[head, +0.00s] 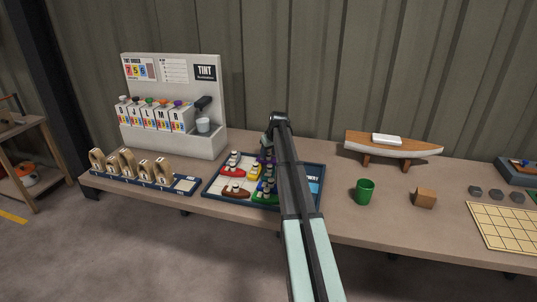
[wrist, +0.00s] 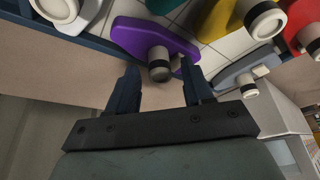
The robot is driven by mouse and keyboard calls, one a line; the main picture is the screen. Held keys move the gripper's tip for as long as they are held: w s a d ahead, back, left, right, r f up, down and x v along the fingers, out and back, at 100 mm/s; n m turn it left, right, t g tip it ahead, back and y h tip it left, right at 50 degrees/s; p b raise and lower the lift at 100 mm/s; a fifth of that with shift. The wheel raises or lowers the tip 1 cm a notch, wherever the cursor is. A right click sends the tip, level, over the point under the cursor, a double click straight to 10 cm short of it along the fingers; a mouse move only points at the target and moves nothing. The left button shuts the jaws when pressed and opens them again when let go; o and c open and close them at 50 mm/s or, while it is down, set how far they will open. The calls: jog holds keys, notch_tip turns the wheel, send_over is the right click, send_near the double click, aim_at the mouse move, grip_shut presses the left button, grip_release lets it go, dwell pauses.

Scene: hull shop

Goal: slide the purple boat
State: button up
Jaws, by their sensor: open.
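The purple boat (wrist: 135,38) lies in the tray in the wrist view. I cannot tell whether a finger touches the post. In the head view a little purple (head: 263,155) shows at the tray's far side beside my arm, which hides most of that part. The blue-rimmed tray (head: 211,196) holds the boats on a pale gridded floor.
A red boat (head: 232,172), a brown boat (head: 236,191) and a yellow boat (head: 253,171) crowd the tray; a grey boat (wrist: 246,72) is close to my right finger. A tint stand (head: 172,133) is behind left. A green cup (head: 365,191) and wooden block (head: 425,197) stand right.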

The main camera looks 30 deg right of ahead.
jog(key=shift+w+f, duration=0.2)
jog(key=shift+f, duration=0.25)
jog(key=shift+c, duration=0.5)
grip_shut()
